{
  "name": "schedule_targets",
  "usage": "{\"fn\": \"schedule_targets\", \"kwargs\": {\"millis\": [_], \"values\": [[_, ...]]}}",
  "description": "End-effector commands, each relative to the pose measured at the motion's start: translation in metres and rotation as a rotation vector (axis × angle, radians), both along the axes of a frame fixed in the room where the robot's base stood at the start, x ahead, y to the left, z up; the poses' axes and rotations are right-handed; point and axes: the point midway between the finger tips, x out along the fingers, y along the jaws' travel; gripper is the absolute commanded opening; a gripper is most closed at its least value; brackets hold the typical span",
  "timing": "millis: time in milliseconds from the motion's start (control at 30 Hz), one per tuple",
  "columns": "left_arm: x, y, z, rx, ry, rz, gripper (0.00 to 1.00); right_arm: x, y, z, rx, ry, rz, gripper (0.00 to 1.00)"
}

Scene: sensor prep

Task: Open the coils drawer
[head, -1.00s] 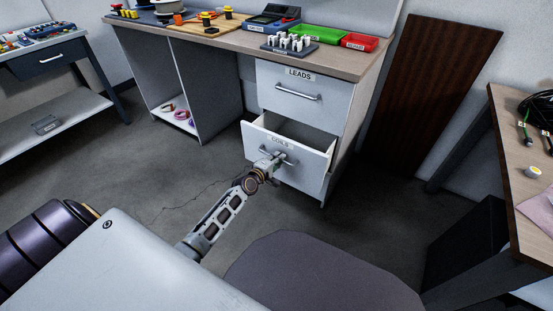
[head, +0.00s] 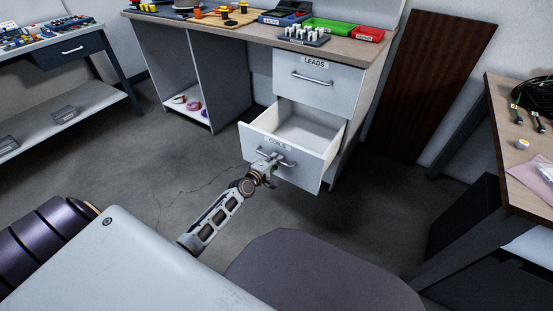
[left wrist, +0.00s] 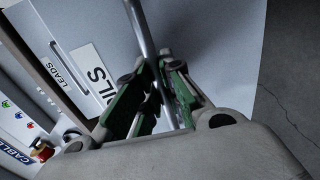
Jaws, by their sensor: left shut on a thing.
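The coils drawer (head: 300,165) is the lower drawer of the white desk cabinet. It stands well out from the cabinet, and the inside I can see looks empty. Its label and front also show in the left wrist view (left wrist: 195,35). My left gripper (head: 272,160) is at the drawer front, shut on the metal bar handle (head: 287,160). In the left wrist view the green-padded fingers (left wrist: 152,95) sit around the handle bar (left wrist: 142,35). My right gripper is not in view.
The leads drawer (head: 318,80) above is closed. The desktop (head: 345,57) carries green and red trays. A dark brown board (head: 430,85) leans on the wall at right. A side table (head: 515,165) stands at far right. Grey floor (head: 150,190) is open before the cabinet.

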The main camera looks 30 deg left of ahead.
Motion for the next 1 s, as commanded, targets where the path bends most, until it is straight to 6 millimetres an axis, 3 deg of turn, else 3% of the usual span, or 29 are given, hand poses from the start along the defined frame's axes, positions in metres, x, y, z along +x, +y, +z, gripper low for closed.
{"fn": "schedule_targets", "kwargs": {"millis": [600,633,767,1000], "values": [[-0.0055,0.0006,-0.0003,0.0,0.001,0.0,0.0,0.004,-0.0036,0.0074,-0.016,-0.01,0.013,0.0],[-0.0056,0.0006,-0.0004,0.0,0.001,0.0,0.13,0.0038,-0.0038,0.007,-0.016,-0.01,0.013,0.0],[-0.0054,0.0006,-0.0002,0.0,0.0,0.0,0.3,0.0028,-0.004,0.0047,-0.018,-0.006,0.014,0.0],[-0.0053,0.0005,0.0002,0.0,0.0,0.0,0.32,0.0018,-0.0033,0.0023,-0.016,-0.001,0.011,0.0]]}}
